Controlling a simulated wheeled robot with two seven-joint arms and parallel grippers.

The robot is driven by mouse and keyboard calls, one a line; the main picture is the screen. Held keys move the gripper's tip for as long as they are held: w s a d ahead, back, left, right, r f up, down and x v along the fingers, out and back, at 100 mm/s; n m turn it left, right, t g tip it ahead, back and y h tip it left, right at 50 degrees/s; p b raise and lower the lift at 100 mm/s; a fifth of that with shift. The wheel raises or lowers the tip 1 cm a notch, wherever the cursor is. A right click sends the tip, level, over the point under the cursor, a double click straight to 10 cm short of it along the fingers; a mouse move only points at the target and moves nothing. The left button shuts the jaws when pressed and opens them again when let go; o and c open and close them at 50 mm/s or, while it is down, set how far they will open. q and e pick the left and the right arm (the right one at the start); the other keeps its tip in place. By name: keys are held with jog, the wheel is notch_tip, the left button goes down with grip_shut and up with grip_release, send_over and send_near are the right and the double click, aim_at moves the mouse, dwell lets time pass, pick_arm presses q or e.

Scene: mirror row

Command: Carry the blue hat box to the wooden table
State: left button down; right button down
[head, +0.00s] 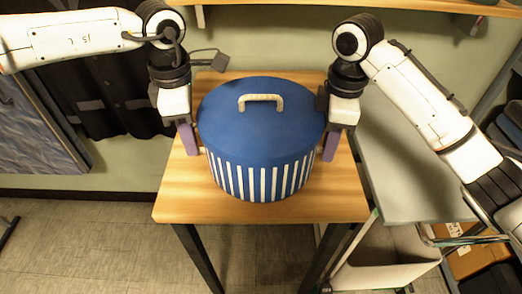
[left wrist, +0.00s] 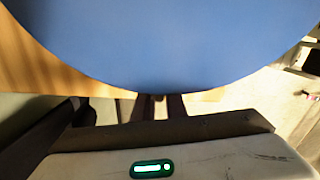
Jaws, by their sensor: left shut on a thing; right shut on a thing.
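The blue hat box (head: 262,125), with white stripes around its lower side and a pale handle on its lid, is upright over the wooden table (head: 180,195). I see no clear gap beneath it, but cannot be sure it rests there. My left gripper (head: 189,140) is shut at the box's left side and my right gripper (head: 331,143) at its right side, each on a small side grip mostly hidden by the purple fingers. In the left wrist view the box (left wrist: 170,40) fills the top, with the fingers (left wrist: 158,105) against its edge.
A grey table (head: 410,185) stands close on the right, with a white bin (head: 385,262) and a cardboard box (head: 470,260) below. Dark clothing (head: 110,95) hangs at the left. A wooden shelf (head: 290,5) runs along the wall above. Bare table shows in front of the box.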

pick_arm(q)
jog(key=shift+d+f+b, duration=0.2)
jog(key=shift+f+b, duration=0.1)
jog(key=shift+f, duration=0.15)
pick_arm(e)
jog(key=shift+a+f, duration=0.2)
jog(key=shift+f, duration=0.25)
pick_arm(q)
jog(key=c, duration=1.8)
grip_release()
jog(key=shift+r, duration=0.1)
pick_arm(e)
jog(key=c, duration=1.8)
grip_release()
jog(key=shift+r, duration=0.1)
pick_arm(q)
jog(key=shift+a, duration=0.1)
pick_arm(e)
jog(key=shift+d, duration=0.1)
pick_arm(q)
notch_tip(320, 180, up, 12)
jog(key=shift+s+f, duration=0.1)
pick_arm(e)
jog(key=shift+d, duration=0.1)
notch_tip(320, 180, up, 12)
pick_arm(q)
jog(key=shift+r+p, duration=0.3)
jog(key=shift+c, duration=0.3)
pick_arm(e)
jog(key=shift+r, duration=0.15)
